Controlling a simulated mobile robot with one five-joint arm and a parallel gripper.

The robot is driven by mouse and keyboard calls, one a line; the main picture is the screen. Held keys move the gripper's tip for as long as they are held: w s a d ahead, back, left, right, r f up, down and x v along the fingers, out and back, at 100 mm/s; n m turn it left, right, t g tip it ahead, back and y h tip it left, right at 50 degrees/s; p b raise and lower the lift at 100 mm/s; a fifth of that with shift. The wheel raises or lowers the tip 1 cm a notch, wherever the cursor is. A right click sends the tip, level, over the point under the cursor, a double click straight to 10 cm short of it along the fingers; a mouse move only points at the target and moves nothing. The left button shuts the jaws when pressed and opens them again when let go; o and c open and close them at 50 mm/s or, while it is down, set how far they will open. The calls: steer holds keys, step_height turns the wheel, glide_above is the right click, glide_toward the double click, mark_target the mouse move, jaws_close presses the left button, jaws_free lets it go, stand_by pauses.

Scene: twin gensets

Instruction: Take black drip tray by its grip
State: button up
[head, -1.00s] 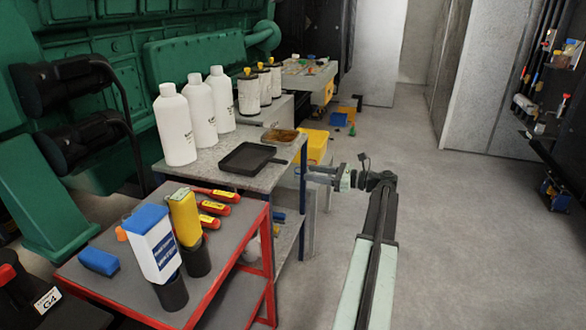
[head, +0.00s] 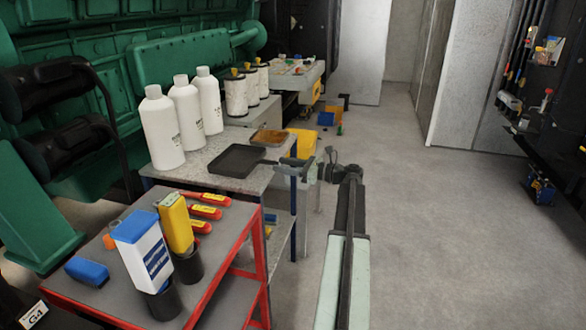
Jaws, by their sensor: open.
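The black drip tray (head: 236,160) lies flat on the grey top of the blue-framed table (head: 215,172), near its right edge. My gripper (head: 291,163) is at that right edge, just right of the tray, with its jaws open and pointing left toward it. The tray's grip is on its right side, toward my gripper. The grip is small and hard to make out here, and I cannot tell whether it lies between the jaws.
A brown-filled tray (head: 271,138) sits behind the black one. White bottles (head: 187,108) stand to the left. A red cart (head: 190,262) with a blue-capped container (head: 143,250) and red-handled tools is in front. The floor at right is clear.

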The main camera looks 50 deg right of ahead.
mark_target(265, 161)
steer(key=shift+x, duration=2.6)
jaws_close()
steer(key=shift+r, duration=0.1)
